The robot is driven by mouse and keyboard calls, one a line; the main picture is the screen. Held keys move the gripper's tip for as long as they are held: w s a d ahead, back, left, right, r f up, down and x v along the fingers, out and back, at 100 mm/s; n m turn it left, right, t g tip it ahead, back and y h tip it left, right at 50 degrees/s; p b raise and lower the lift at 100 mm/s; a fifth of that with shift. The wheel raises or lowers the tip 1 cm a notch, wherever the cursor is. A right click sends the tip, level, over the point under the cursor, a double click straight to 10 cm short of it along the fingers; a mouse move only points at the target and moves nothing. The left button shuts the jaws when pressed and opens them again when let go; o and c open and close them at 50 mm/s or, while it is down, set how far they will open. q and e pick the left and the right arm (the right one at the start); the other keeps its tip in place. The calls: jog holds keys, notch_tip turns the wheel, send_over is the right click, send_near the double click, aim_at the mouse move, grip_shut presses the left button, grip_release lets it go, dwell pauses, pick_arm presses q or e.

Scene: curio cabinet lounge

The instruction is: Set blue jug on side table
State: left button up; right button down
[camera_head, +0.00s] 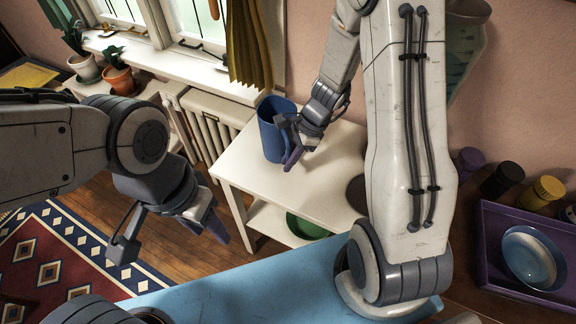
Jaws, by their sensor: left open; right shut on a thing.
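The blue jug (271,137) stands upright at the left back of the white side table (240,169), and its base appears to touch the top. My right gripper (292,143) is shut on the jug at its right side, where the handle would be. The fingers partly hide that side of the jug. My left gripper (176,238) is open and empty, hanging over the floor to the left of the table. My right arm hides the table's right part.
A green bowl (306,228) sits on the table's lower shelf. Behind are a radiator (208,125) and a yellow curtain (246,50). At right, a purple tray (492,240) holds a light blue bowl (528,257). The tabletop's front middle is clear.

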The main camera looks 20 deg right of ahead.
jog(key=shift+f, duration=1.4)
jog(key=shift+f+b, duration=0.15)
jog(key=shift+b, duration=0.25)
jog(key=c, duration=0.8)
grip_release()
jog(key=shift+c, duration=0.2)
